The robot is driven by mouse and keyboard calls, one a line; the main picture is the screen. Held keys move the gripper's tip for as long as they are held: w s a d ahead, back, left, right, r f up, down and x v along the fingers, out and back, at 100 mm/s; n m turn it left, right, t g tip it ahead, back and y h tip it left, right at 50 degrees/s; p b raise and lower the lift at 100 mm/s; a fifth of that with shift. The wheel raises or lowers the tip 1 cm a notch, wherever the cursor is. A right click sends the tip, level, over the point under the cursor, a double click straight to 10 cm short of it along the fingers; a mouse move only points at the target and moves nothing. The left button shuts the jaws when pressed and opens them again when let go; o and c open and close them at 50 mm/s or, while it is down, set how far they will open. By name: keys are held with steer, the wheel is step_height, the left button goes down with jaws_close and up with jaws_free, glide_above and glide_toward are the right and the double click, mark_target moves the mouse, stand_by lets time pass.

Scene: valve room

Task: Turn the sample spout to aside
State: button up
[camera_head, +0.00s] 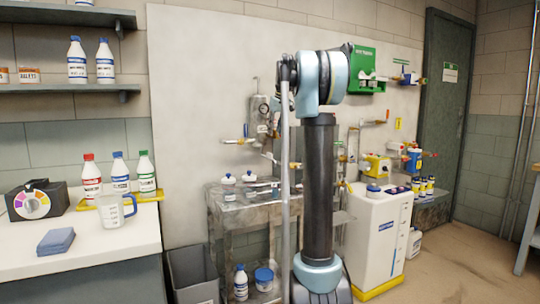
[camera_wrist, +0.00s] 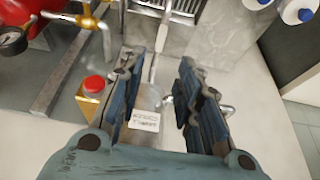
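My gripper (camera_wrist: 160,75) is open in the wrist view, its two dark blue fingers spread apart. A thin pale metal tube (camera_wrist: 155,55), possibly the sample spout, shows between and beyond the fingertips. I cannot tell how far away it is or whether a finger touches it. A white label (camera_wrist: 144,121) with unreadable text shows between the fingers. In the head view my arm blocks the middle of the wall, and I cannot make out the gripper or spout.
The wrist view shows a red-capped yellow box (camera_wrist: 92,87) left of the fingers and a brass fitting (camera_wrist: 88,20) at upper left. The head view shows a grey wall unit with a gauge (camera_head: 262,110), a white tank (camera_head: 382,232) and a counter (camera_head: 90,245). Floor is clear at right.

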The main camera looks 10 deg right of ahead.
steer(key=x, duration=1.3)
steer(key=shift+w+f, duration=0.1)
jaws_close()
